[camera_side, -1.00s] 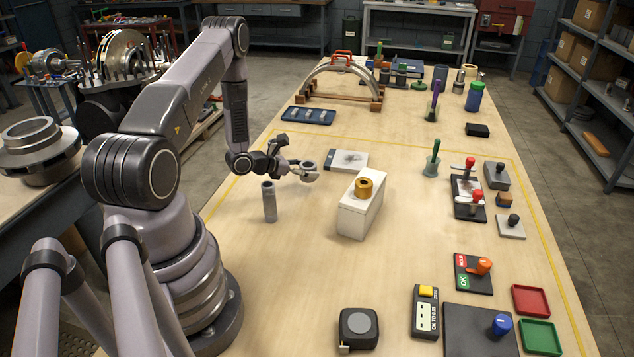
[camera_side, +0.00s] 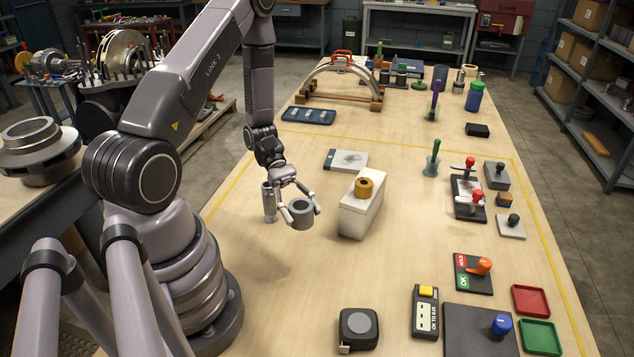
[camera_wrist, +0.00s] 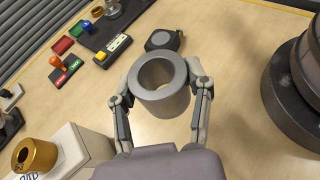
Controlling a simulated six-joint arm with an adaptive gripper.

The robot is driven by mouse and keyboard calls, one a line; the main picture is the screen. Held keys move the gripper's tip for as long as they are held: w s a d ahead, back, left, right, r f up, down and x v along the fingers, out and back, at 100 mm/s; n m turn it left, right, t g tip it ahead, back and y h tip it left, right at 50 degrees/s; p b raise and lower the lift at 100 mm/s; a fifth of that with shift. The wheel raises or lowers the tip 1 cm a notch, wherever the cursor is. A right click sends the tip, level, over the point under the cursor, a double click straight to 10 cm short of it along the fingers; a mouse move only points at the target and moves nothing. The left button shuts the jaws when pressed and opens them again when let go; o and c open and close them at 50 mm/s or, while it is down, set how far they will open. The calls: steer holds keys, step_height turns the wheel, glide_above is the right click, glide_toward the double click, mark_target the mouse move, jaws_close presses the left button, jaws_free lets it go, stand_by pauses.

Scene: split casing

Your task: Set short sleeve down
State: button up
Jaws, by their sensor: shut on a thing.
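The short sleeve, a grey hollow cylinder (camera_side: 301,212), is held between the fingers of my gripper (camera_side: 299,208). In the wrist view the sleeve (camera_wrist: 160,88) sits between both fingers with its bore facing the camera. In the side view it appears to hang above the wooden table, left of a white block. A taller, slimmer grey cylinder (camera_side: 269,203) stands upright on the table just behind my gripper, partly hidden by it.
The white block (camera_side: 360,212) carries a brass ring (camera_side: 364,187) on top. A light plate (camera_side: 346,160) lies behind. A tape measure (camera_side: 358,328) and a yellow-buttoned box (camera_side: 425,312) are nearer the front. The table between the sleeve and tape measure is clear.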

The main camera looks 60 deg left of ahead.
steer(key=s+a+r+m+g+y, duration=0.1)
steer(key=s+m+g+y, duration=0.1)
steer(key=s+m+g, duration=0.35)
steer(key=s+a+m+g+y, duration=0.2)
steer(key=s+m+g+y, duration=0.15)
steer(key=s+g, duration=0.2)
steer(key=s+a+m+g+y, duration=0.2)
steer(key=s+a+m+y, duration=0.2)
steer(key=a+m+y, duration=0.55)
steer(key=w+a+f+m+t+y, duration=0.2)
steer(key=w+a+f+m+y, duration=0.1)
steer(key=w+a, duration=0.3)
steer(key=w+a+f+m+t+y, duration=0.2)
steer(key=w+a+f+m+y, duration=0.1)
steer(key=w+a, duration=0.3)
steer(key=w+a+f+m+t+y, duration=0.2)
steer(key=w+a+f+m+y, duration=0.1)
steer(key=w+a, duration=0.4)
steer(key=shift+a+f+m+y, duration=0.2)
steer(key=shift+m+y, duration=0.1)
steer(key=shift+m, duration=0.3)
steer(key=shift+a+f+m+y, duration=0.1)
steer(key=shift+f+m+y, duration=0.15)
steer(key=shift+m, duration=0.3)
steer(key=shift+w+a+f, duration=0.15)
steer(key=shift+w, duration=0.05)
steer(key=shift+w+a+f, duration=0.1)
steer(key=shift+f, duration=1.65)
